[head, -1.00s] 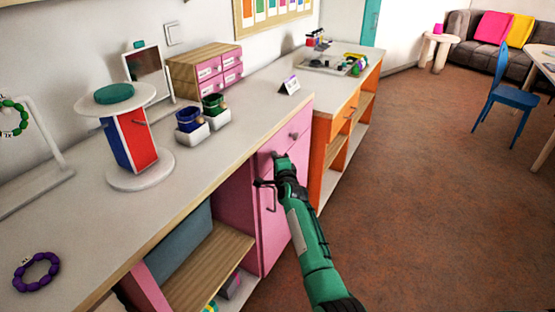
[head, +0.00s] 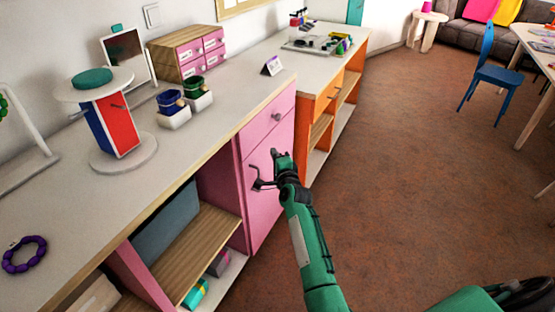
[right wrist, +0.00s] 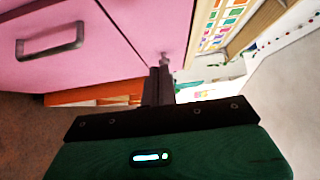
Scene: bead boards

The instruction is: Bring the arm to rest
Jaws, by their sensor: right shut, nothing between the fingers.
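My right gripper (head: 276,155) is shut and empty. In the head view it is raised in front of the pink cabinet (head: 268,200), in line with its doors and handle. In the right wrist view the shut fingers (right wrist: 158,85) point toward the pink front (right wrist: 85,30), and a grey bar handle (right wrist: 50,41) and a small knob show there. I cannot tell from the pictures whether the fingers touch the cabinet. My left gripper is not in view.
The long counter (head: 215,130) holds a red and blue turning stand (head: 122,122), two pots in white holders (head: 174,112), a pink drawer box (head: 190,52) and a purple bead ring (head: 24,254). An orange cabinet (head: 325,105) stands beyond.

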